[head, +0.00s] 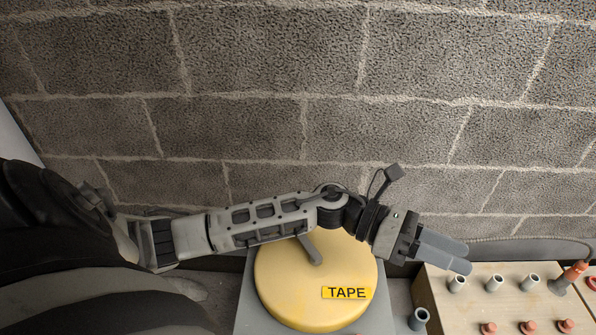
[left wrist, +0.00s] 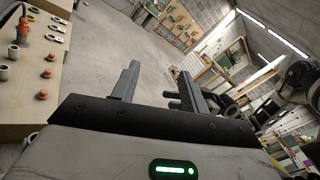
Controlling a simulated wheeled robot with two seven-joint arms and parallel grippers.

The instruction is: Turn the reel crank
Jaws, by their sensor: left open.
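A round yellow reel (head: 282,285) with a yellow label reading TAPE lies on a grey stand at the bottom middle of the head view. A grey crank handle (head: 311,250) shows on the reel's top; its upper end passes behind my left arm. My left gripper (head: 468,256) is to the right of the reel, pointing right, apart from the crank. In the left wrist view its two fingers (left wrist: 157,75) are spread with nothing between them. My right gripper shows in neither view.
A tan board (head: 432,297) with several grey tubes and red knobs lies at the lower right, near my left fingers. An orange-handled plug (head: 573,272) with a cable stands on it. A block wall (head: 250,125) fills the back. The left wrist view shows open floor (left wrist: 140,60).

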